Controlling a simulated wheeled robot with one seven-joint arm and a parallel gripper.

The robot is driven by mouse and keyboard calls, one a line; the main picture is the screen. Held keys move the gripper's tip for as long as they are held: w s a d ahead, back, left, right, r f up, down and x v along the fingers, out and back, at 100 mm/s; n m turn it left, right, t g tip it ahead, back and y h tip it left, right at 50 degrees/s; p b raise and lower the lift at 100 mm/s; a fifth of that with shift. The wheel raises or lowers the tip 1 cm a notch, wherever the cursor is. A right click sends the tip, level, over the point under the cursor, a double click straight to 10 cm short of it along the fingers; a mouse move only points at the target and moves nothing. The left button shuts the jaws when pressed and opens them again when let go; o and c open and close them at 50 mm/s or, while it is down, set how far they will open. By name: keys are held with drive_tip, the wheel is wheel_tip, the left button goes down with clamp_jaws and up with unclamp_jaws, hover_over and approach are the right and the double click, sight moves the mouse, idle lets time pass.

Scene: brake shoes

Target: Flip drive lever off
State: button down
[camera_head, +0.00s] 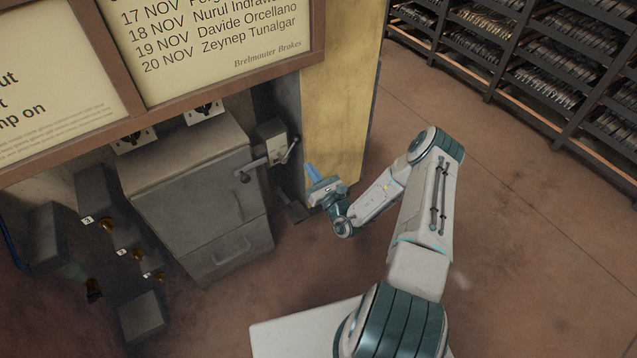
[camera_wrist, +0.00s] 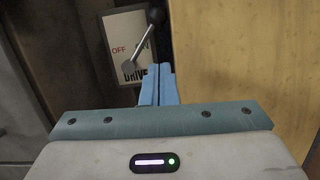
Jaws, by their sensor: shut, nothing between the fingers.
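The drive lever (camera_wrist: 143,42) is a grey rod with a dark ball knob. In the wrist view it leans up and right from its pivot, away from the red OFF mark and across the partly covered mark on the right. Its white plate (camera_wrist: 112,32) reads OFF and DRIVE. In the head view the lever (camera_head: 290,150) sits on a small box beside the grey cabinet. My gripper (camera_wrist: 158,84) has blue fingers, shut and empty, just below and right of the lever's pivot in the picture. In the head view my gripper (camera_head: 311,171) is below and right of the lever; contact cannot be told.
The grey cabinet (camera_head: 195,205) with a handle stands left of the lever. A yellow panel (camera_head: 340,100) rises close on the right. A framed sign (camera_head: 215,45) hangs above. Dark posts with brass fittings stand at the lower left. The floor right of my arm is open, with shelves behind.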

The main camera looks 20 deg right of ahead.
sight(291, 148)
drive_tip(key=w+r, duration=0.1)
drive_tip(key=w, duration=0.1)
drive_tip(key=w+a+r+b, duration=0.1)
drive_tip(key=w+r, duration=0.1)
drive_tip(key=shift+a, duration=0.1)
drive_tip(key=shift+w+r, duration=0.35)
drive_tip(key=shift+r, duration=0.1)
drive_tip(key=shift+r, duration=0.1)
